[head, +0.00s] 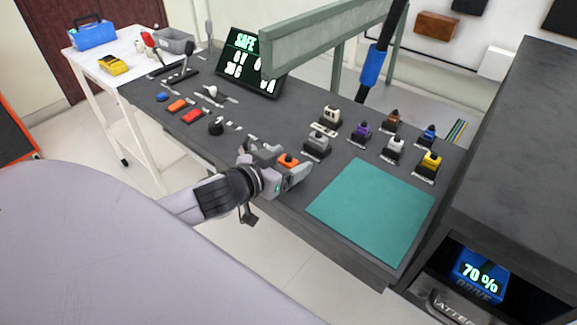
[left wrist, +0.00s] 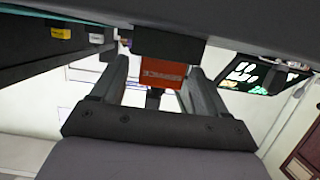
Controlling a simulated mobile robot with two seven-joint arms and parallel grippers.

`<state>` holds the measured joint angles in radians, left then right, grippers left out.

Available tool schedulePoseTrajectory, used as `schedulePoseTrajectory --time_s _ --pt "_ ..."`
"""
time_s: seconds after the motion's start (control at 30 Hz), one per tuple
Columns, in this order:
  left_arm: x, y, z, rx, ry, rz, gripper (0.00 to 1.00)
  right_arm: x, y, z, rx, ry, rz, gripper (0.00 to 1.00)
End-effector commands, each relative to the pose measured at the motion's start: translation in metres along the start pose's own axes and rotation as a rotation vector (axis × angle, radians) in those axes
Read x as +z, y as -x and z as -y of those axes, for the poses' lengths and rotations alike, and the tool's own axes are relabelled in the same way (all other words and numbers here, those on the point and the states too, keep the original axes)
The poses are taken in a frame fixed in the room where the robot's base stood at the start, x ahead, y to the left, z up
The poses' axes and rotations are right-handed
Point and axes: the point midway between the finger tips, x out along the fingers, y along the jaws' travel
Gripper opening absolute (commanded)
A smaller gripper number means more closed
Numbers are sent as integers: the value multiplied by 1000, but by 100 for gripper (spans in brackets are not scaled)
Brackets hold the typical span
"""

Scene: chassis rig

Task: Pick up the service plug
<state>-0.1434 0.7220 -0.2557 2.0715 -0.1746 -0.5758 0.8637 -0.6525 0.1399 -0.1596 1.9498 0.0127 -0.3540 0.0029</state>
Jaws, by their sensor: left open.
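An orange plug (head: 287,160), which looks like the service plug, stands at the front edge of the dark bench, partly hidden by my gripper. In the left wrist view an orange-red block (left wrist: 162,74) with a dark part above it shows between the two fingers. My left gripper (head: 283,168) is open, with its fingers on either side of the orange plug. In the left wrist view gaps show between the block and both fingers (left wrist: 160,88). My right gripper is not in view.
Several other plugs, including a yellow one (head: 430,161) and a grey one (head: 317,143), stand behind and right. A teal mat (head: 372,210) lies bare on the bench's right. A green-grey beam (head: 330,35) crosses above. A dark cabinet (head: 515,150) stands at right.

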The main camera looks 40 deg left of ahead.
Motion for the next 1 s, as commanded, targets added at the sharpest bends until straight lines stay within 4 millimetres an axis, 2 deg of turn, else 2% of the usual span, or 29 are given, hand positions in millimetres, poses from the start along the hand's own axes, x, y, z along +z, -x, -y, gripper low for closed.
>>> schedulePoseTrajectory --time_s 0.2,0.5,0.53,0.7,1.0 --pt "0 -20 0 0 0 0 74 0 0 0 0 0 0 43" --pt "0 -22 0 0 0 1 74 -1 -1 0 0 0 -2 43" --pt "0 -22 0 0 0 1 71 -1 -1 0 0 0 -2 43" --pt "0 -22 0 0 -1 1 18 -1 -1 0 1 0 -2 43" --pt "-1 -22 0 0 -1 0 18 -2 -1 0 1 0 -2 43"
